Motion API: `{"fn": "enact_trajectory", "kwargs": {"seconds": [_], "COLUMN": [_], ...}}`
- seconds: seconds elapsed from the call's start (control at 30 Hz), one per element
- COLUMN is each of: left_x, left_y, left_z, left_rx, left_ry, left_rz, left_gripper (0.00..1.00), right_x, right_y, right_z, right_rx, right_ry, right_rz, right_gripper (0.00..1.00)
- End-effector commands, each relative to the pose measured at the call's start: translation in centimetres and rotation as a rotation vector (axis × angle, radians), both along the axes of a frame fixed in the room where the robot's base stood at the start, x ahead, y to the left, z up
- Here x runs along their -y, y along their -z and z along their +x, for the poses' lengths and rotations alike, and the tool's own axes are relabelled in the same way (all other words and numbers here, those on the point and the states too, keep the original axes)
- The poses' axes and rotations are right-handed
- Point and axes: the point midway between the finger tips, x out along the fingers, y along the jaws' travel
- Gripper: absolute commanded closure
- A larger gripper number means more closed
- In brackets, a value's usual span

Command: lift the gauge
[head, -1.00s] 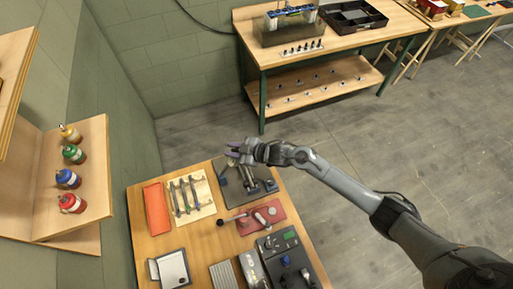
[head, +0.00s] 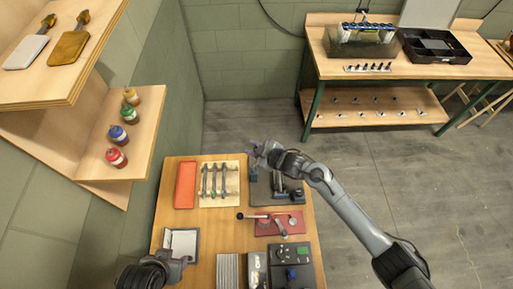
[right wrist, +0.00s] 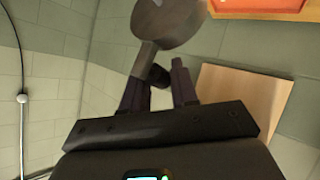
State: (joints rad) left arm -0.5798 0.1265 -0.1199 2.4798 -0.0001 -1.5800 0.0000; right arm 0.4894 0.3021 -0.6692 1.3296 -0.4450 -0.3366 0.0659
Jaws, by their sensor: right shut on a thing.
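My right gripper (head: 256,153) is over the dark plate (head: 262,190) at the back right of the wooden table. In the right wrist view its two dark fingers (right wrist: 160,74) are closed on the stem of a grey, round-headed thing (right wrist: 170,22), which looks like the gauge. The round head sticks out beyond the fingertips, and its face is turned away. In the head view the gauge is too small to make out at the fingers. My left arm's dark end (head: 150,274) shows at the lower left, by the pale tray; its fingers are not clear.
The table holds an orange case (head: 185,185), a board with several tools (head: 233,200), a red plate (head: 292,228), a pale tray (head: 182,240) and dark boxes. Shelves with several bottles (head: 116,158) stand at left.

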Motion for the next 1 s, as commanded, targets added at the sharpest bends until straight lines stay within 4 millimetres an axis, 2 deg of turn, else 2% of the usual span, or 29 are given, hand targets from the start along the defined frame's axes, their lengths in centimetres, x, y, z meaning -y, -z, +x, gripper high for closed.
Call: {"fn": "enact_trajectory", "kwargs": {"seconds": [0.03, 0.17, 0.2, 0.3, 0.77, 1.0], "left_x": [0.0, 0.0, 0.0, 0.0, 0.3, 0.3], "left_y": [0.1, 0.1, 0.1, 0.1, 0.0, 0.2], "left_z": [0.0, 0.0, 0.0, 0.0, 0.0, 0.0], "left_rx": [0.0, 0.0, 0.0, -0.001, -0.001, -0.001], "left_ry": [0.001, 0.001, 0.001, 0.0, -0.008, -0.008], "left_rz": [0.001, 0.001, 0.001, 0.0, -0.013, -0.012], "left_gripper": [0.51, 0.51, 0.51, 0.51, 0.51, 0.51], "right_x": [-0.1, 0.0, 0.0, 0.0, 0.1, 1.1], "right_y": [1.2, 1.3, 1.3, 1.3, 0.7, -0.1], "right_z": [-0.6, -0.6, -0.6, -0.6, -0.4, -1.3], "right_rx": [-0.02, -0.022, -0.022, -0.022, -0.012, -0.009], "right_ry": [-0.004, -0.004, -0.004, -0.003, -0.002, -0.002], "right_rz": [-0.009, -0.01, -0.011, -0.011, -0.008, -0.007], "right_gripper": [1.0, 1.0, 0.7, 0.57, 0.57, 0.57]}}
